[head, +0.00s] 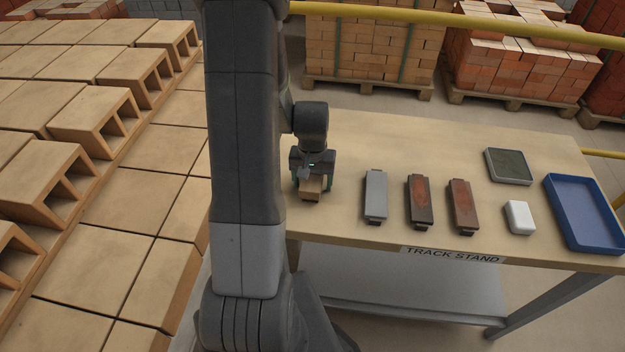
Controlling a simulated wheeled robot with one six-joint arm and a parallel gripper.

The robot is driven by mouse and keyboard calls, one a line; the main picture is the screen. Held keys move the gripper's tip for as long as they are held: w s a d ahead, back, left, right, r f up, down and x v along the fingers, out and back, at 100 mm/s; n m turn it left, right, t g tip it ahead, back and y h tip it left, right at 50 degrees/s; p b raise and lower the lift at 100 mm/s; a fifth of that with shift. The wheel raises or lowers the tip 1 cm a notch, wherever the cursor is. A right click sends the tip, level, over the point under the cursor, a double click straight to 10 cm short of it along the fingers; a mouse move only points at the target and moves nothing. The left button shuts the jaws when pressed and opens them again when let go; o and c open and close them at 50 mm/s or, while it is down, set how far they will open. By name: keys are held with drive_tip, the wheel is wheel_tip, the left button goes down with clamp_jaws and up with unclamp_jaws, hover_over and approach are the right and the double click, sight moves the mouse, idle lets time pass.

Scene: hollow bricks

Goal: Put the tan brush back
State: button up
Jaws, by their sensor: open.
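The tan brush (312,187) is at the left end of the table, in line with a row of other brushes. My gripper (312,177) is right over it, pointing down, with its open fingers on either side of the brush. The gripper hides the far part of the brush. I cannot tell whether the fingers touch it. The near end of the brush appears to be at table level.
On the table (390,140), a grey brush (376,193), a dark brush with a reddish top (420,200) and a red-brown brush (462,205) lie to the right. Beyond are a white block (519,217), a dark-topped tray (508,166) and a blue tray (568,242). Hollow bricks (95,120) stand left.

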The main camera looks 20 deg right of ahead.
wheel_tip(320, 180, up, 12)
drive_tip(key=shift+r, duration=0.1)
idle(0.5)
idle(1.5)
